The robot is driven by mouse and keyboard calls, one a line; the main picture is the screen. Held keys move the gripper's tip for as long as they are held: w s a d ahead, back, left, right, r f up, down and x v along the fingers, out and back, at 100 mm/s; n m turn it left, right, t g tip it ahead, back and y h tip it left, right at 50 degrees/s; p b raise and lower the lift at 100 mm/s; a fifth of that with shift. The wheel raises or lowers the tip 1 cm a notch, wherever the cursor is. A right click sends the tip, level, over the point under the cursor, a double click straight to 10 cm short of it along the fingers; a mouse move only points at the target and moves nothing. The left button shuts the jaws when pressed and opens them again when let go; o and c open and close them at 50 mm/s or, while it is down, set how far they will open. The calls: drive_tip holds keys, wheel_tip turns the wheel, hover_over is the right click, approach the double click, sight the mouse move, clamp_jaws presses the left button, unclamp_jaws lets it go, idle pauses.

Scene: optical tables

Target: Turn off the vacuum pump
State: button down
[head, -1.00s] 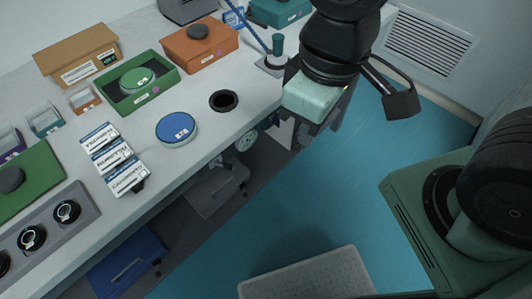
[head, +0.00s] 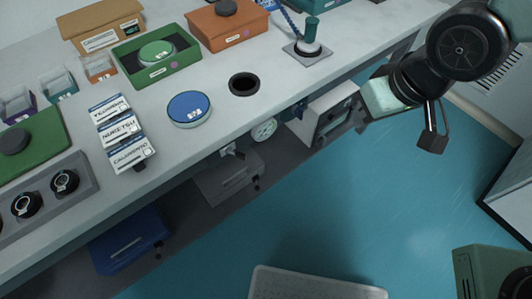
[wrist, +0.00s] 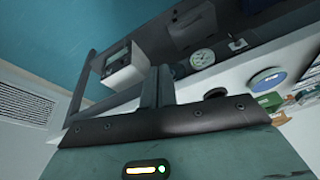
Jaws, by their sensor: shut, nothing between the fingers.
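Several devices sit under the bench, and I cannot tell for sure which is the vacuum pump. A grey boxy unit (head: 228,178) with a small fitting on top stands on the lower level; it is the likeliest one. A round white dial gauge (head: 264,128) is beside it, and it also shows in the wrist view (wrist: 202,58). A pale box with a dark front panel (head: 330,112) is to its right. No switch is clear. My gripper (wrist: 157,75) is shut and empty, apart from the devices, off the bench's front edge at the right.
The bench top (head: 210,145) holds a blue round dish (head: 190,109), a black ring hole (head: 244,84), labelled boxes (head: 123,135) and a green-handled stand (head: 308,42). A blue bin (head: 130,248) is below left. A pale perforated slab (head: 315,284) lies low in front. Blue floor (head: 350,210) is open.

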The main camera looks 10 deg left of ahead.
drive_tip(key=w+a+f+y+b, duration=0.2)
drive_tip(key=w+a+f+b, duration=0.15)
drive_tip(key=f, duration=0.45)
drive_tip(key=m+g+y+b, duration=0.3)
drive_tip(key=m+y+b, duration=0.3)
drive_tip(key=y+b, duration=0.6)
approach(240, 156)
drive_tip(key=w+d+f+y+p, duration=0.2)
drive_tip(key=w+d+f, duration=0.1)
drive_tip(key=d, duration=0.1)
drive_tip(key=shift+s+r, duration=0.2)
drive_tip(key=shift+r, duration=0.05)
drive_tip(key=shift+a, duration=0.1)
drive_tip(key=a, duration=1)
drive_tip(key=shift+s, duration=0.3)
